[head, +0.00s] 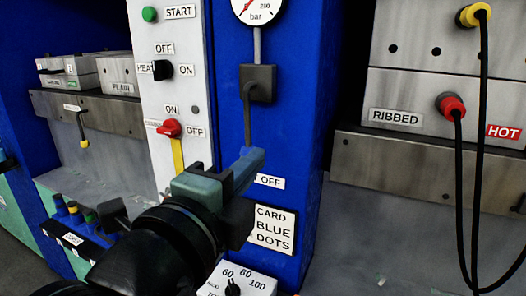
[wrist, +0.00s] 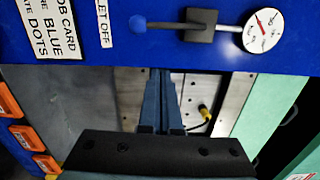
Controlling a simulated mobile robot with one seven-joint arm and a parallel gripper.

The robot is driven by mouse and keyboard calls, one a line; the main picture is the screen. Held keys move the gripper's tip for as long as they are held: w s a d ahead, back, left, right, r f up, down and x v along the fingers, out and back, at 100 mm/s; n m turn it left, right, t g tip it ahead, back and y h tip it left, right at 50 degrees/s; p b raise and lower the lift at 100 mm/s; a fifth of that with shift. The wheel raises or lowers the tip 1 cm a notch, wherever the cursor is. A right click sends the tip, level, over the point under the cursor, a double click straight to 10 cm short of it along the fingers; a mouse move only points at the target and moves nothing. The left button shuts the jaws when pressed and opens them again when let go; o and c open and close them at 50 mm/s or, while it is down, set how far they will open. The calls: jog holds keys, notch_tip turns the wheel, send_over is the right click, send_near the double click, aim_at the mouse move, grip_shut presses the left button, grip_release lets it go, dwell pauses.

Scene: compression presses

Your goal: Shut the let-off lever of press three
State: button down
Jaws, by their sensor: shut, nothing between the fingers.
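The let-off lever is a dark rod (head: 248,115) hanging straight down from a dark block (head: 258,83) on a blue column. In the wrist view the rod (wrist: 168,25) runs from the block to a round blue knob (wrist: 138,23), which points at the "LET OFF" label (wrist: 105,24). My gripper (head: 252,160) is shut and empty in front of the column, hiding the lever's lower end in the head view. In the wrist view its fingertips (wrist: 159,74) are together, beside the lever and apart from the knob. No press number is readable.
A pressure gauge (head: 257,8) sits above the block, a job card (head: 271,230) below. A white control panel (head: 165,100) with a red-knobbed switch (head: 170,128) stands left. At right, a plate marked HOT (head: 503,132) has hanging black cables (head: 480,130).

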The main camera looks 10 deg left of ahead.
jog(key=shift+v, duration=1.85)
jog(key=shift+r, duration=0.1)
jog(key=s+d+r+n+t+y, duration=0.25)
jog(key=d+r+n+t, duration=0.2)
jog(key=r+n, duration=0.55)
jog(key=s+d+r+n+t+y, duration=0.2)
jog(key=s+d+r+n+t, duration=0.15)
jog(key=r+n+t, duration=0.55)
notch_tip(320, 180, up, 14)
jog(key=a+n+g+p, duration=0.1)
jog(key=n+g+p, duration=0.1)
jog(key=p, duration=1.3)
jog(key=shift+a+n+g, duration=0.2)
jog(key=shift+n+g, duration=0.1)
jog(key=shift+g, duration=0.45)
